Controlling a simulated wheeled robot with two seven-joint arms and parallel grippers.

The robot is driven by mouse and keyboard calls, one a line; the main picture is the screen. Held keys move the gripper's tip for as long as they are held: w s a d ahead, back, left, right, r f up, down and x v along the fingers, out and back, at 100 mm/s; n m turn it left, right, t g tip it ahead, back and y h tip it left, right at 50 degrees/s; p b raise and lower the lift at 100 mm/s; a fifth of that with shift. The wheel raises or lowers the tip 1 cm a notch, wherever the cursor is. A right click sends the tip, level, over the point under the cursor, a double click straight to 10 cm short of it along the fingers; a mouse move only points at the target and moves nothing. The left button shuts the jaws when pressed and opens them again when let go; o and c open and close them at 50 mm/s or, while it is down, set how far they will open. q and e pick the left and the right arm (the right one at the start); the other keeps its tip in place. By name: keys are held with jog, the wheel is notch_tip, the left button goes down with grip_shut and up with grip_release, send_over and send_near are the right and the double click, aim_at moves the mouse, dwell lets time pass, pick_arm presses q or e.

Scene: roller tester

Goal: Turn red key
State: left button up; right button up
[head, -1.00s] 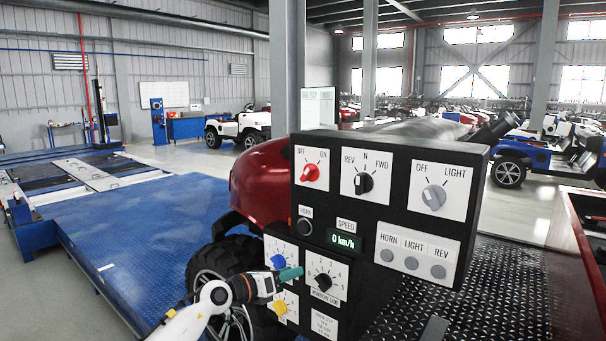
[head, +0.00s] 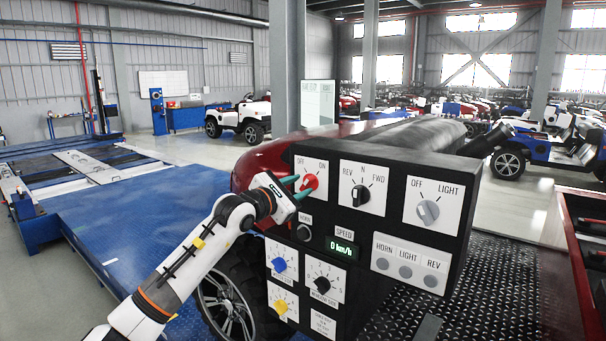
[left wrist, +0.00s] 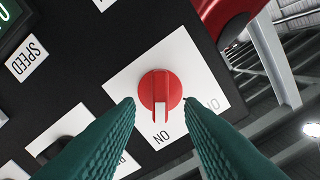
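The red key (head: 310,182) is a round knob with a raised bar, on a white OFF/ON plate at the upper left of the black control box (head: 451,172). In the left wrist view, the red key (left wrist: 160,91) is near the middle, its bar running up and down the picture. My left gripper (head: 299,187) is at this knob, with its green fingers pointing at the plate. In the left wrist view the gripper (left wrist: 158,104) is open, one finger on each side of the knob, with a gap showing on both sides. My right gripper is not in view.
The box also carries a black REV/N/FWD knob (head: 363,192), a grey light knob (head: 428,212), a speed display (head: 342,249) and round buttons. A blue knob (head: 279,264) and a yellow knob (head: 281,307) sit below my left gripper. A red vehicle body lies behind the box.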

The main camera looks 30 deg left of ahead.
pick_arm(q)
jog(key=shift+w+p, duration=0.3)
jog(key=shift+w, duration=0.9)
